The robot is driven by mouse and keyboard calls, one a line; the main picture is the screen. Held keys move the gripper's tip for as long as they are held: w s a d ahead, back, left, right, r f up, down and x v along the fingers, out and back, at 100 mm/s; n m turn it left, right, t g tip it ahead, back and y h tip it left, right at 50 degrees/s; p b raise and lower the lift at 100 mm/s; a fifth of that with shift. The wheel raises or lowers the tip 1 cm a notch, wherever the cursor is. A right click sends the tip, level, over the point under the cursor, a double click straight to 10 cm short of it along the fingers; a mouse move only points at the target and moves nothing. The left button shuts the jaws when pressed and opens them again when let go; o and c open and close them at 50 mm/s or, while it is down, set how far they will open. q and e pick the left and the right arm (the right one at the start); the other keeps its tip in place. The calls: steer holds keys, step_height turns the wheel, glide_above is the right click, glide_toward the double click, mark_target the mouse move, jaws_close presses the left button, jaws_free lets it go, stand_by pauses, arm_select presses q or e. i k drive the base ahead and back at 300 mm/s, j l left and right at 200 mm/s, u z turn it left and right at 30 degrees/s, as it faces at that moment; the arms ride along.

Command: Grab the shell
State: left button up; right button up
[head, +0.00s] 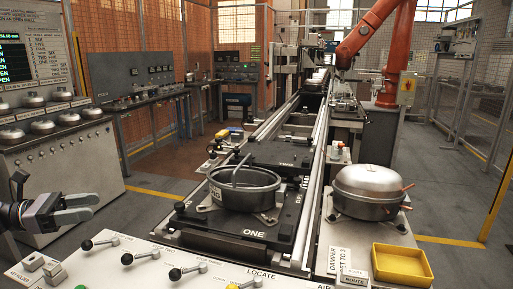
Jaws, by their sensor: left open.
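A silver domed compressor shell (369,191) with copper-coloured stubs on its right side stands on the bench right of the conveyor. An open round metal shell bottom (244,188) with a bent tube inside sits on the black pallet marked ONE (190,218). I cannot tell which of the two the task means. My left gripper (90,207) is at the far left, open and empty, its fingers pointing right. It is well apart from both shells. My right gripper does not show.
A front panel (140,272) with several small levers runs along the near edge. A yellow tray (402,265) sits at the front right. Several metal domes line the left console (50,155). An orange robot arm (378,28) stands behind the conveyor rails (318,150).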

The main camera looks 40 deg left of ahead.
mark_target(239, 188)
steer(key=k, duration=0.95)
